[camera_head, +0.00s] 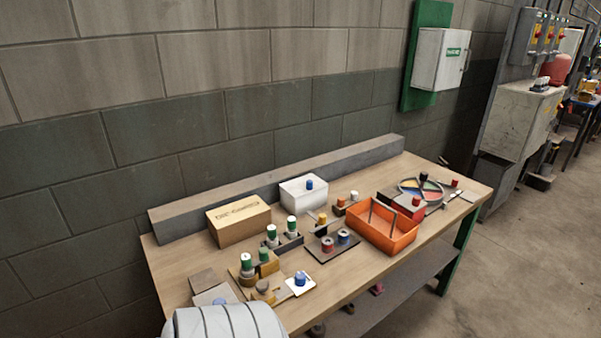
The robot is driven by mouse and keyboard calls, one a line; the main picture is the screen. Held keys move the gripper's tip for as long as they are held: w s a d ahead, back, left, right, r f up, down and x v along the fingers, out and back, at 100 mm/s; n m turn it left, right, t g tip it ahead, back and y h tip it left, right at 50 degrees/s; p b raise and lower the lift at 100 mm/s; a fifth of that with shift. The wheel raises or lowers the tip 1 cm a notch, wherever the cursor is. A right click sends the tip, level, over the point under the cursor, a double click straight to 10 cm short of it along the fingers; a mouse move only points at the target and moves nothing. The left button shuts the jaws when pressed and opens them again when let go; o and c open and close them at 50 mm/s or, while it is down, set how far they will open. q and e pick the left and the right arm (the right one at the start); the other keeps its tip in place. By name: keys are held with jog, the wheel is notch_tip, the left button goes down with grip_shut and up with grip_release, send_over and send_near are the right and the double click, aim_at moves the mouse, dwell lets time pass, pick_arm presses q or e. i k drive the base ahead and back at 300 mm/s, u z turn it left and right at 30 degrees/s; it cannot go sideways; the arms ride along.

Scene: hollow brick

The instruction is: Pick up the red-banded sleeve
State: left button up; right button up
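Two short hollow sleeves stand upright on a dark flat plate (332,254) near the middle of the workbench. The left one (327,244) shows red and looks like the red-banded sleeve. The other sleeve (344,237), just behind it to the right, looks bluish. They are small here, so the bands are hard to make out. Both stand free, with no gripper near them. Neither my left nor my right gripper is in view.
An orange tray (399,243) stands right of the plate. A cardboard box (238,224) and a white box (304,192) stand behind. Green-and-white cylinders in a dark holder (290,243) are just left. Bare wood (340,276) lies in front of the plate.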

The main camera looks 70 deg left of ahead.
aim_at(327, 248)
jog(key=u, duration=1.4)
